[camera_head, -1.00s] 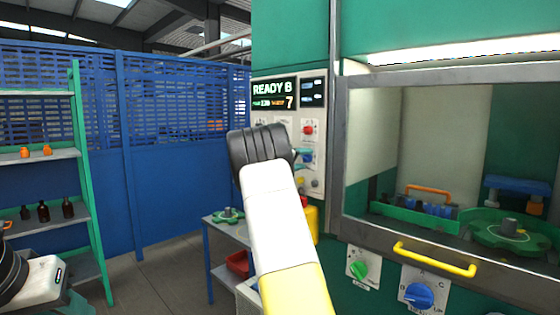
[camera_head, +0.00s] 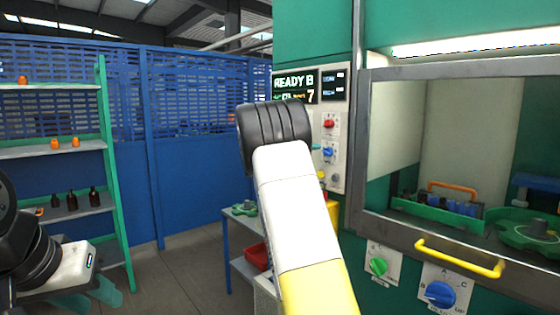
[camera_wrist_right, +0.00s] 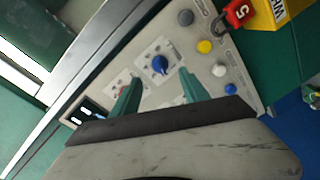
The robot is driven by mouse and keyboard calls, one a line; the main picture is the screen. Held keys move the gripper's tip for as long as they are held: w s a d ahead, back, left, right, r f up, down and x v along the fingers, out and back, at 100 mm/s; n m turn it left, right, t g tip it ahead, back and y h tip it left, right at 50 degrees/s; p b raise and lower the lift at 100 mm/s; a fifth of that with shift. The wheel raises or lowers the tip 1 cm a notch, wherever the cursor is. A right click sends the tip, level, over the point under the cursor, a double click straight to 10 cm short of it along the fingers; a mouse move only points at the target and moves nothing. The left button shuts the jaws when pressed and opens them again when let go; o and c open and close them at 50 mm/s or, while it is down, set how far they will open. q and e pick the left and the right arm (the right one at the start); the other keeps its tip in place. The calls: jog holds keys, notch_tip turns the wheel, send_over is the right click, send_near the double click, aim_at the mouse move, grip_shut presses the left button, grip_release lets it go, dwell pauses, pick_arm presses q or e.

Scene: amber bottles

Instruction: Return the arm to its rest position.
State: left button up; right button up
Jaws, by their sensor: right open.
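My right arm (camera_head: 295,220), white and yellow with a black wrist, reaches up across the middle of the head view, in front of the machine's control panel. Its gripper is hidden behind the wrist there. In the right wrist view, the right gripper (camera_wrist_right: 160,80) has two teal fingers apart with nothing held between them. The control panel with its blue knob (camera_wrist_right: 160,65) shows beyond the fingers; I cannot tell the exact distance.
The green machine has a display (camera_head: 310,86), a windowed chamber and a yellow handle (camera_head: 460,258). A rack (camera_head: 432,208) of bottles stands inside. At left is a shelf (camera_head: 85,211) with dark bottles. A small table (camera_head: 238,214) and a blue fence (camera_head: 200,170) stand behind; floor shows between.

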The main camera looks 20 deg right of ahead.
jog(key=s+a+f+g+y, duration=0.1)
jog(key=s+f+y, duration=0.15)
jog(key=s, duration=0.35)
jog(key=s+a+f+m+g+y, duration=0.1)
jog(key=s+f+y, duration=0.15)
jog(key=s, duration=0.35)
jog(key=s+a+f+g+y, duration=0.1)
jog(key=s+f+y, duration=0.15)
jog(key=s, duration=0.35)
jog(key=s+a+f+n+t+y, duration=0.1)
jog(key=s+a+y, duration=0.9)
jog(key=s+a, duration=1.3)
notch_tip(320, 180, down, 3)
jog(key=shift+s+a+r+n+t, duration=0.2)
jog(key=shift+s+a+n+t, duration=0.1)
jog(key=shift+s+n+t, duration=0.25)
jog(key=shift+w+y, duration=0.1)
jog(key=shift+y, duration=0.15)
